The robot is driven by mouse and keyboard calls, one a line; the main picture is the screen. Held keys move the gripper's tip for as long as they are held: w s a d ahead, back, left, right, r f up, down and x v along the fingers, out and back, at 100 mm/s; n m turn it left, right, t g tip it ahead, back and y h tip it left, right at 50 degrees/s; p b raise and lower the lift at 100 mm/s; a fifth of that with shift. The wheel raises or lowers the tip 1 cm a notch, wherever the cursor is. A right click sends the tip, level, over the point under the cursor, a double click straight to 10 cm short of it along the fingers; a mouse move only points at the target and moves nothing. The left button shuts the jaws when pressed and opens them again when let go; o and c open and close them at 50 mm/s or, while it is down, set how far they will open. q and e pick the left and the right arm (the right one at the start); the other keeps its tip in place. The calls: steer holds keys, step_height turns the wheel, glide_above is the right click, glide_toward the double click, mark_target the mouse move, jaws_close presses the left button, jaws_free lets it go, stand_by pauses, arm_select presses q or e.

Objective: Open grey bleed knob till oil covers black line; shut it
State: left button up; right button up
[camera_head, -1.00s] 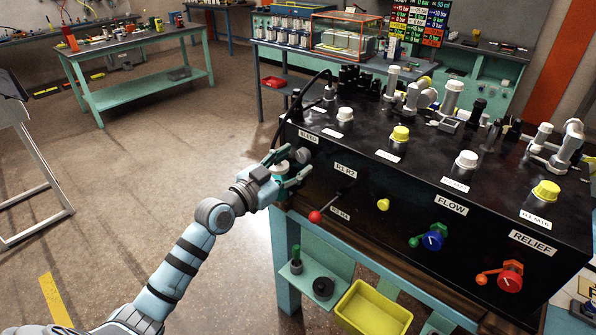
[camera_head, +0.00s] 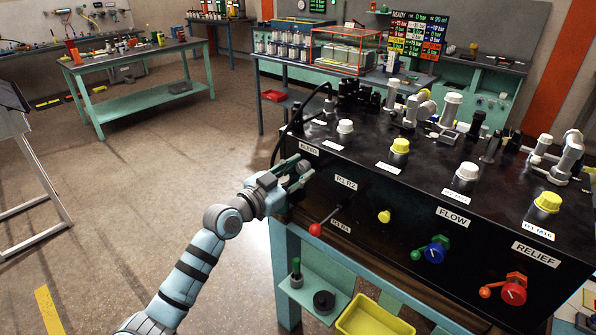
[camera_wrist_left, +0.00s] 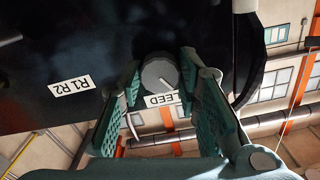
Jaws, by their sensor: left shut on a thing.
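The grey bleed knob (camera_head: 303,167) is on the left end of the black panel's front face, below the BLEED label (camera_head: 309,149). In the left wrist view the knob (camera_wrist_left: 160,75) is a round grey disc with a pale mark, between the teal fingers. My left gripper (camera_head: 296,176) is shut on it, with its arm coming from the lower left. The wrist view also shows the left gripper (camera_wrist_left: 160,88) around the knob. I cannot make out the oil or a black line. My right gripper is not in view.
A red-tipped lever (camera_head: 316,229) is right of and below the gripper. A yellow knob (camera_head: 384,216), the blue FLOW knob (camera_head: 434,249) and the red RELIEF knob (camera_head: 513,292) lie further right. A yellow bin (camera_head: 372,318) is below. The floor at left is open.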

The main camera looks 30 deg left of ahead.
arm_select(q)
steer(key=shift+n, duration=0.4)
steer(key=n+p, duration=0.1)
steer(key=n, duration=0.3)
steer(key=shift+r+n, duration=0.1)
steer(key=shift+n, duration=0.2)
steer(key=n+p, duration=0.2)
steer(key=n, duration=0.4)
steer(key=shift+n, duration=0.3)
steer(key=o, duration=1.1)
steer(key=shift+o, duration=0.2)
